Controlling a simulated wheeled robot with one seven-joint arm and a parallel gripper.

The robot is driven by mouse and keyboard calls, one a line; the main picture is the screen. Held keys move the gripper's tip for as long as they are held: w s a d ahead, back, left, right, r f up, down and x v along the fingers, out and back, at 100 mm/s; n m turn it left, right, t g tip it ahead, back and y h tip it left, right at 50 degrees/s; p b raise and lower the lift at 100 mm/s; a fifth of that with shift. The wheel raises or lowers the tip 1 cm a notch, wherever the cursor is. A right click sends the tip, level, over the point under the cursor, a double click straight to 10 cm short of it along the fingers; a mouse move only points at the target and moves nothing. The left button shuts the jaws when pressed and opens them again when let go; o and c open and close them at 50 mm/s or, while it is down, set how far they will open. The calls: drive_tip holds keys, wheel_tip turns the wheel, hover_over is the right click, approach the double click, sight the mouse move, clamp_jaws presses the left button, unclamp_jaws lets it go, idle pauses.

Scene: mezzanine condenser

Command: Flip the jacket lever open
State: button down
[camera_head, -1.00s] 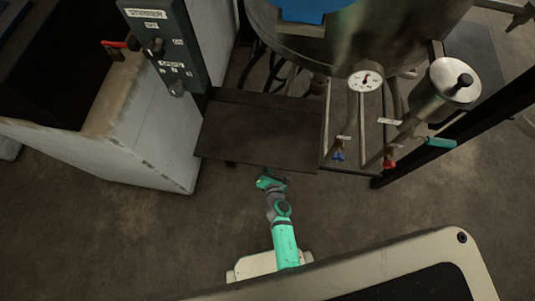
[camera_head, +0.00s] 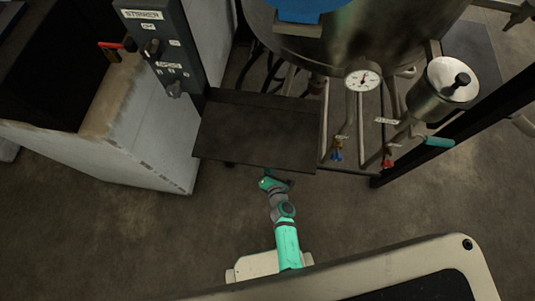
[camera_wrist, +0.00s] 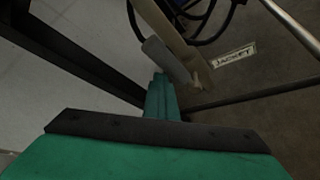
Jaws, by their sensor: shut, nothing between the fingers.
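In the wrist view, a label reading JACKET (camera_wrist: 235,55) sits on a dark surface right of a beige pipe or post. A grey flat paddle (camera_wrist: 164,60), which looks like the jacket lever, slants down to the right across that post. My gripper (camera_wrist: 160,78) is shut and empty, with its green fingertips at the lower end of the paddle. I cannot tell whether they touch. In the head view my arm reaches under the dark shelf plate (camera_head: 258,131), which hides the gripper and the lever.
A thin rod (camera_wrist: 255,96) runs right of the fingers, and a dark beam (camera_wrist: 75,50) crosses on the left. In the head view, blue (camera_head: 336,155) and red (camera_head: 388,163) valve handles, a gauge (camera_head: 363,80) and a steel vessel (camera_head: 350,35) stand beyond the plate. Open floor lies in front.

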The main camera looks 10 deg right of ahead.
drive_tip(key=shift+s+d, duration=0.15)
drive_tip(key=shift+d, duration=0.5)
drive_tip(key=a, duration=0.5)
drive_tip(key=s+d, duration=0.1)
drive_tip(key=s, duration=0.8)
drive_tip(key=shift+d, duration=0.2)
